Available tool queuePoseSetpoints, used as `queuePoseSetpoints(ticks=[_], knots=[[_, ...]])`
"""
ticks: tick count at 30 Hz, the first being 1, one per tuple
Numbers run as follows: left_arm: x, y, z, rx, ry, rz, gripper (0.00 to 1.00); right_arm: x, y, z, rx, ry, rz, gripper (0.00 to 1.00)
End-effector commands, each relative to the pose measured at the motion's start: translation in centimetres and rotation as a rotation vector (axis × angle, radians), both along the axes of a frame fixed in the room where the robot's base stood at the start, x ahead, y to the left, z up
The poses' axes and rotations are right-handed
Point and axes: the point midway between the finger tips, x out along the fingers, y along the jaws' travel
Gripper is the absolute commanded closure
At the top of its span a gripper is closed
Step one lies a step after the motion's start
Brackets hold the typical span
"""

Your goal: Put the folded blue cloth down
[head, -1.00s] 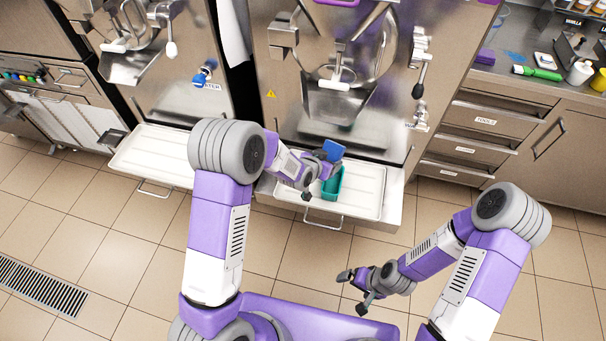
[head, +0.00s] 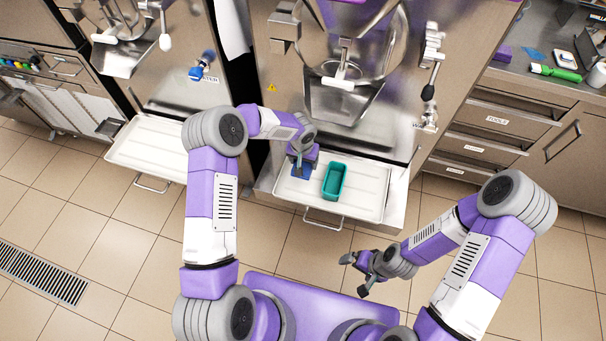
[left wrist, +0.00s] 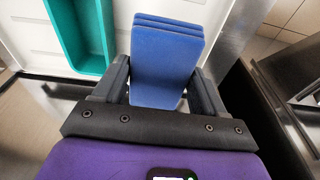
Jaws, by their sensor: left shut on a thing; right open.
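The folded blue cloth (left wrist: 165,62) is between the two fingers of my left gripper (left wrist: 163,85) in the left wrist view, its layers showing at the far edge. In the head view the cloth (head: 301,171) is below my left gripper (head: 301,163), over the left part of the white tray (head: 360,203) under the right machine. I cannot tell whether the cloth touches the tray. My left gripper is shut on it. My right gripper (head: 357,273) is open and empty, over the floor in front of the tray.
A teal container (head: 335,181) stands on the same tray, right of the cloth; it also shows in the left wrist view (left wrist: 82,35). The machine's spout (head: 342,98) hangs above and behind. A second white tray (head: 150,150) is at left. The tray's right part is clear.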

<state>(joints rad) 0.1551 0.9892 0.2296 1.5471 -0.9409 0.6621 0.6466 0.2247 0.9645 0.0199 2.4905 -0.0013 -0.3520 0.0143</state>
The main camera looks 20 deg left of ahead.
Motion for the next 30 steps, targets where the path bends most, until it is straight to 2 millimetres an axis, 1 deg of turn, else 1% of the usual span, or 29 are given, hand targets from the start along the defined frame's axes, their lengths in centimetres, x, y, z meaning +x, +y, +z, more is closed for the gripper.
queuePoseSetpoints(ticks=[1, 4, 14, 17, 22, 28, 30], knots=[[0.0, 0.5, -0.1, 0.000, 0.015, 0.014, 0.69, 0.0, 0.0, 0.0, 0.000, 0.000, 0.000, 0.03], [-0.2, 1.0, -0.1, 0.002, 0.031, 0.024, 0.69, 0.0, 0.0, 0.0, 0.000, 0.000, 0.000, 0.03], [-0.2, 1.0, -0.4, 0.002, 0.033, 0.024, 0.69, 0.0, 0.0, -0.1, 0.000, 0.000, 0.000, 0.03], [-0.3, 1.0, -1.4, 0.002, 0.035, 0.024, 0.69, 0.0, 0.0, -0.4, 0.000, 0.000, 0.000, 0.03], [-0.3, 0.9, -4.4, 0.002, 0.035, 0.023, 0.69, 0.0, 0.0, -1.2, 0.000, 0.000, 0.000, 0.03], [-0.2, 0.9, -6.4, 0.001, 0.034, 0.024, 0.69, 0.0, 0.0, -1.7, 0.000, 0.000, 0.000, 0.03], [-0.3, 1.0, -7.5, 0.002, 0.034, 0.023, 0.69, 0.0, 0.0, -2.0, 0.000, 0.000, 0.000, 0.03]])
